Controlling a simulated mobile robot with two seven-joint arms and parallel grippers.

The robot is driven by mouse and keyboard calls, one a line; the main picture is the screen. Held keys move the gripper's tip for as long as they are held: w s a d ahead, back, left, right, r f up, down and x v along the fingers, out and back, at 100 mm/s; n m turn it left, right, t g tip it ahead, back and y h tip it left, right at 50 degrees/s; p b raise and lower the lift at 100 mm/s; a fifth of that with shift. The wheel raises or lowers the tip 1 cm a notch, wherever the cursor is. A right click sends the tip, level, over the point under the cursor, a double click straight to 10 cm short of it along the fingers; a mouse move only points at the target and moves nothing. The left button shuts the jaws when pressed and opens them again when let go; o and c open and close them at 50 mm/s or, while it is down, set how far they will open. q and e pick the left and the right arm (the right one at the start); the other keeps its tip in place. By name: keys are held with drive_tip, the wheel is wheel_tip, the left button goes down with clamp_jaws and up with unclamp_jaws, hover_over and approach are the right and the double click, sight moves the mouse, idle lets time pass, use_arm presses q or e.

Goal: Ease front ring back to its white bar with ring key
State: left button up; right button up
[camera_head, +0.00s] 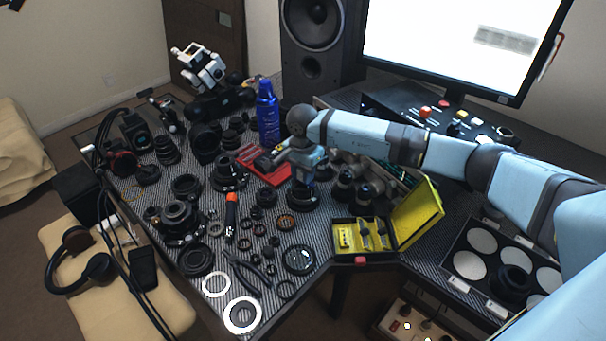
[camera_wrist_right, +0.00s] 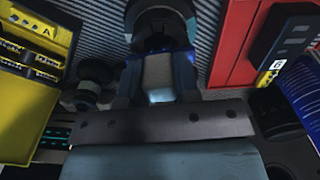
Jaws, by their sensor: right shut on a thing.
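My right gripper (camera_head: 304,178) points down over a dark lens (camera_head: 300,200) in the middle of the bench. It is shut on what looks like the ring key, mostly hidden by the fingers. In the right wrist view the gripper (camera_wrist_right: 158,85) reaches toward the dark round lens (camera_wrist_right: 160,22), directly in front of the fingertips. I cannot tell whether the key touches the front ring. The front ring and its white bar are too small and dark to make out. My left gripper is not in view.
A red tray (camera_head: 262,172) and blue spray can (camera_head: 268,112) stand beyond the lens. An open yellow case (camera_head: 415,215) lies to the right. Several lens parts crowd the bench on the left. White rings (camera_head: 242,314) lie at the front edge.

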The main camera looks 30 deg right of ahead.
drive_tip(key=shift+r+p, duration=0.3)
drive_tip(key=shift+r, duration=1.05)
drive_tip(key=shift+r+p, duration=0.55)
drive_tip(key=shift+r, duration=1)
